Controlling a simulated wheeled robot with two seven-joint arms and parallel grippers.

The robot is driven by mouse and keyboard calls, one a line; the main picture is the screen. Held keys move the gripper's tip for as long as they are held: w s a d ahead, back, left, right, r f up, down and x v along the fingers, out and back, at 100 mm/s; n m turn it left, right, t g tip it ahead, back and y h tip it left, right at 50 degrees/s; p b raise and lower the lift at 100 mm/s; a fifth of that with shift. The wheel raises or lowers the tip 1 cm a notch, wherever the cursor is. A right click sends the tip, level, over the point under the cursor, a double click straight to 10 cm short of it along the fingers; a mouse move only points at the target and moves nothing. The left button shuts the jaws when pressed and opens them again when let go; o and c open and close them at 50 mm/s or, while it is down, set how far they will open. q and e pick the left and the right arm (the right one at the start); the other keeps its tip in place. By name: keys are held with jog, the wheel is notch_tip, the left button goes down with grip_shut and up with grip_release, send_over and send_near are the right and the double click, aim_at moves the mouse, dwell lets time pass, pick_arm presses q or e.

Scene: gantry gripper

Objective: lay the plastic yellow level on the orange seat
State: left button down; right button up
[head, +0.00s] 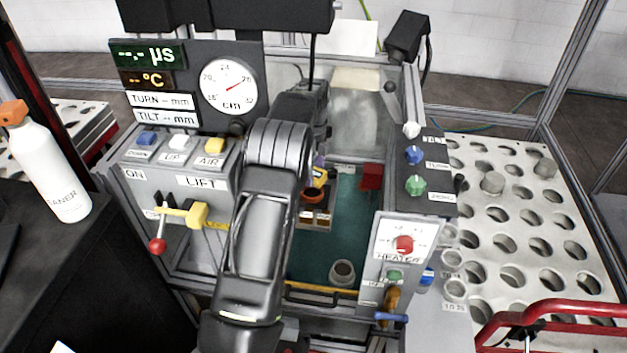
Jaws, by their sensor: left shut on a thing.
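The yellow level (320,177) is a small yellow piece showing just right of my arm, inside the machine's bay. The orange seat (314,196) is a small orange-topped part on a brown block, directly below the level. My left gripper (318,162) is mostly hidden behind my own dark arm, at the level's upper end. It is shut on the level and holds it over or at the seat. I cannot tell whether level and seat touch. My right gripper is not in view.
The bay has a teal floor (345,230) with a red block (371,177) and a grey cup (342,272). A lift panel (190,183) with a yellow lever (185,214) stands left. A heater panel (402,245) stands right, beside a perforated white table (535,215).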

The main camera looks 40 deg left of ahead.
pick_arm(q)
notch_tip(320, 180, down, 4)
jog(key=shift+r+p, duration=0.25)
jog(key=shift+p, duration=0.3)
jog(key=shift+f, duration=0.2)
jog(key=c, duration=0.9)
grip_release()
jog(key=shift+o, duration=0.2)
jog(key=shift+r, duration=0.1)
jog(key=shift+r+b, duration=1)
jog(key=shift+r, duration=2.8)
